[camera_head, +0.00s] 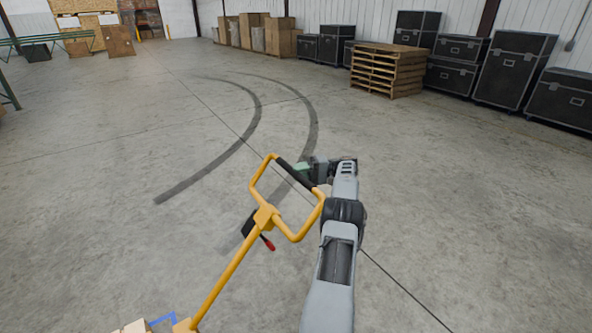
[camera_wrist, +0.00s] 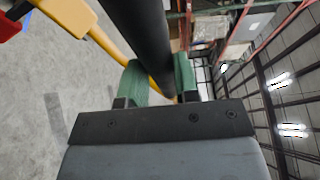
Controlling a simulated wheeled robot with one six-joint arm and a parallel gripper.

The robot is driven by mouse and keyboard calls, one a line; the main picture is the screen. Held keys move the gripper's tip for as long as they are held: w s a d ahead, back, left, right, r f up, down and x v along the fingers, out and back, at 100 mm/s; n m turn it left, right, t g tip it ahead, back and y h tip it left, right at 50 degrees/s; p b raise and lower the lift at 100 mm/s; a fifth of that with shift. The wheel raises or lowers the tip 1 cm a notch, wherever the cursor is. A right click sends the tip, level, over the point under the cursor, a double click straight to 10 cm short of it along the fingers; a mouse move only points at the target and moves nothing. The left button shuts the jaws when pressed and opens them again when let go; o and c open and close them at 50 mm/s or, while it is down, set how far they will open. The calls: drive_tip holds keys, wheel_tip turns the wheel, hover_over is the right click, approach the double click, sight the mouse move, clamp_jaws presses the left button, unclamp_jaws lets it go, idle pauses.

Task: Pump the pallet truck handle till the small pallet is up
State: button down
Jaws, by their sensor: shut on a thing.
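The yellow pallet truck handle (camera_head: 236,261) rises tilted from the lower left in the head view and ends in a loop with a black grip bar. My gripper (camera_head: 306,172) is at the loop's upper right side. In the wrist view, the green fingers of my gripper (camera_wrist: 157,82) stand on both sides of the black grip bar (camera_wrist: 147,40) and are shut on it. A red lever (camera_head: 268,243) sits below the loop. A corner of the small pallet (camera_head: 132,327) shows at the bottom edge; its height off the floor cannot be told.
The concrete floor around the handle is clear, with dark curved tyre marks. A stack of wooden pallets (camera_head: 387,70) and black cases (camera_head: 515,72) stand at the back right. Cardboard boxes (camera_head: 252,31) line the back wall.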

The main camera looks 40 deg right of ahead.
drive_tip(key=shift+d+r, duration=0.25)
